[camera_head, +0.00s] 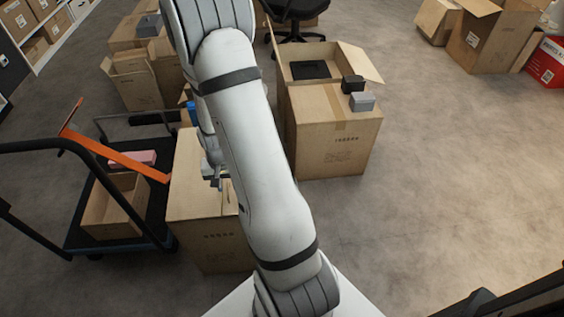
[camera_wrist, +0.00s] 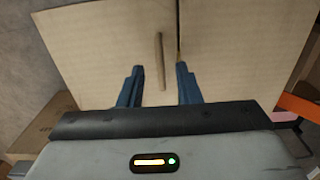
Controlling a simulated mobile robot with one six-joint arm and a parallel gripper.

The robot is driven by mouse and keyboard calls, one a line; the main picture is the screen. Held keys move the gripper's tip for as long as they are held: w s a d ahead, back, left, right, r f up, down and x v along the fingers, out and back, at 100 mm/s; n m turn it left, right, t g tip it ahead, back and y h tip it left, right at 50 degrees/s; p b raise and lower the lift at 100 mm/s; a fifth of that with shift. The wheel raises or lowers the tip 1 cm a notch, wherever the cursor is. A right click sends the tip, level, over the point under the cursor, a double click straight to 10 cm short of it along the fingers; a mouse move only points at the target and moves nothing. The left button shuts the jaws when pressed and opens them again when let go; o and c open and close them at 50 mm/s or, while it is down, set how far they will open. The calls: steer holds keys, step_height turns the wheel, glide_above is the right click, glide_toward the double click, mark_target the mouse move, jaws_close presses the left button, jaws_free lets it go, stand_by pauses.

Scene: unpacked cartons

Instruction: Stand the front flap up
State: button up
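A closed-looking brown carton (camera_head: 208,238) stands just ahead of my base, partly hidden behind my arm. My gripper (camera_head: 216,180) is over its top in the head view. In the wrist view, my gripper (camera_wrist: 159,88) is open, its two blue-grey fingers apart over broad cardboard panels (camera_wrist: 105,50). A dark seam runs between the panels near the right finger. A narrow brown strip (camera_wrist: 161,62) lies between the fingers; nothing is clamped. I cannot tell which panel is the front flap, or whether the fingers touch the cardboard.
A cart (camera_head: 75,237) with an orange bar (camera_head: 115,155) and an open box (camera_head: 115,205) stands close on the left. Another carton (camera_head: 337,130) with small boxes (camera_head: 362,102) on top stands to the right. The floor (camera_head: 460,170) farther right is clear.

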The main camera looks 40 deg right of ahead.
steer(key=shift+w+f+b, duration=0.1)
steer(key=shift+f+b, duration=0.7)
steer(key=shift+f, duration=0.5)
steer(key=shift+c, duration=0.3)
steer(key=shift+r, duration=0.1)
steer(key=c, duration=0.6)
